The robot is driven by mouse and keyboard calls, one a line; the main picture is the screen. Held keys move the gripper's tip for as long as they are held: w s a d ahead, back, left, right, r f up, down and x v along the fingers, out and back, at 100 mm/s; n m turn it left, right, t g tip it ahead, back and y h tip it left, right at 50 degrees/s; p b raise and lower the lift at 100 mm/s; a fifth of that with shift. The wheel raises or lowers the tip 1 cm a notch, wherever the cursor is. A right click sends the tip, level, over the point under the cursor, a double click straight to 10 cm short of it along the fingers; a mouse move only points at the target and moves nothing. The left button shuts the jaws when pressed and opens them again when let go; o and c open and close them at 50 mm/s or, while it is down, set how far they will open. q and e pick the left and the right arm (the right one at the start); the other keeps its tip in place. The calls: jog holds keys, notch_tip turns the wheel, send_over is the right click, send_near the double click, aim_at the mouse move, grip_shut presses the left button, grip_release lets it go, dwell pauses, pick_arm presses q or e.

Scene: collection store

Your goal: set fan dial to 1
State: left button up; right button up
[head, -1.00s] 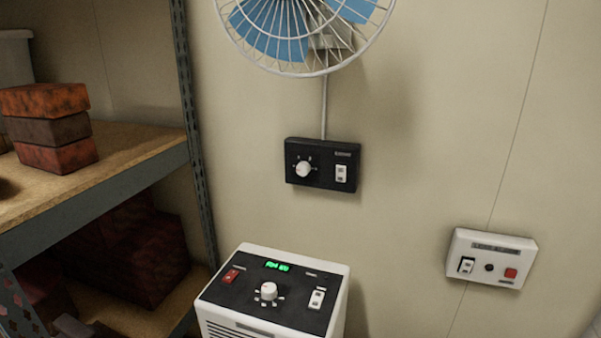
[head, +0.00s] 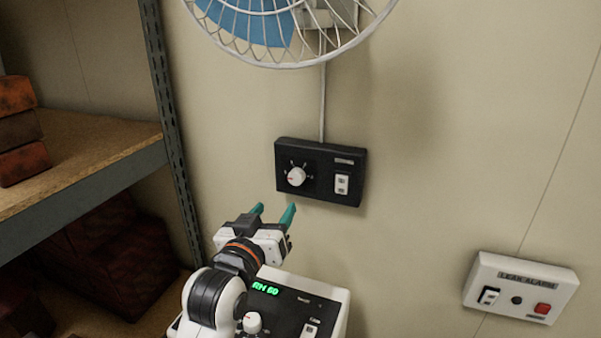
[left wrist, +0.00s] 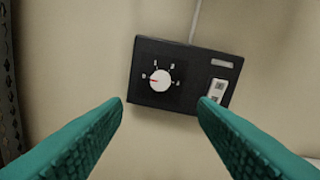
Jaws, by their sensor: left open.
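The fan's control box is a black panel (head: 320,190) on the wall below the blue-bladed fan (head: 262,22). Its white round dial (head: 296,177) sits on the left side, and a white rocker switch (head: 342,184) on the right. In the left wrist view the dial (left wrist: 161,81) has a red pointer mark directed left, with small markings around it too small to read. My left gripper (head: 274,212) is open and empty, just below and left of the box, its teal fingers pointing up toward it. The fingers (left wrist: 160,118) do not touch the dial. My right gripper is not in view.
A white unit with a black top (head: 290,306), a green display and its own knob (head: 252,323) stands below, partly hidden by my left arm. A leak alarm box (head: 521,287) is on the wall at right. A metal shelf (head: 95,180) with brick-like blocks stands at left.

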pick_arm(q)
jog(key=p, duration=0.2)
send_near(295, 179)
jog(key=w, duration=0.3)
jog(key=x, duration=0.2)
jog(key=d+x, duration=0.1)
jog(key=x, duration=0.1)
jog(key=shift+w+d, duration=0.15)
jog(key=shift+w, duration=0.55)
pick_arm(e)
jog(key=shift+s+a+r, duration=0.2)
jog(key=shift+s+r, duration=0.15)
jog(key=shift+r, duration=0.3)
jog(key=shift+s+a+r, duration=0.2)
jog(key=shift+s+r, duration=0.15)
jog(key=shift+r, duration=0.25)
pick_arm(q)
jog(key=shift+d, duration=0.1)
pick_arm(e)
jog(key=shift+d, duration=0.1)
pick_arm(q)
jog(key=c, duration=1)
jog(key=shift+o, duration=0.2)
jog(key=shift+p, duration=0.3)
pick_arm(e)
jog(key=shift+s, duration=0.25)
